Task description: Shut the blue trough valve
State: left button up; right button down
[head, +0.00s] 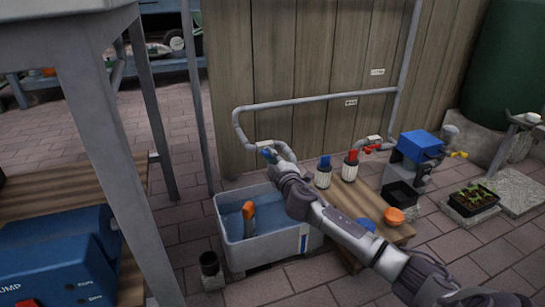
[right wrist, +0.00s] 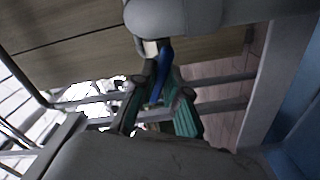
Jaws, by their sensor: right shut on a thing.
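The blue trough valve (head: 268,153) sits on the grey pipe above the back of the pale trough (head: 235,255). My right gripper (head: 277,161) reaches it from the front right and partly hides it. In the right wrist view the valve's blue lever (right wrist: 164,70) lies between the green-tipped fingers of my right gripper (right wrist: 160,105), which is shut on it. The lever's exact angle to the pipe is hard to tell. My left gripper is not in view.
Water and an orange-topped object (head: 249,210) are in the trough. To the right, a low wooden table (head: 345,205) holds blue-topped and red-topped canisters. A red valve (head: 374,148) is farther along the pipe. A table leg (head: 100,150) stands at left.

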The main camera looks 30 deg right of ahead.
jog(key=shift+w+r+m+p, duration=0.1)
jog(key=shift+r+m+p, duration=0.05)
jog(key=shift+m+p, duration=2.6)
jog(key=shift+r+m+p, duration=0.15)
jog(key=shift+m+p, duration=1.9)
jog(key=shift+m, duration=1.4)
jog(key=c, duration=1.2)
grip_release()
jog(key=shift+w+f, duration=0.1)
jog(key=shift+f, duration=0.05)
jog(key=v, duration=0.7)
jog(key=shift+s, duration=0.3)
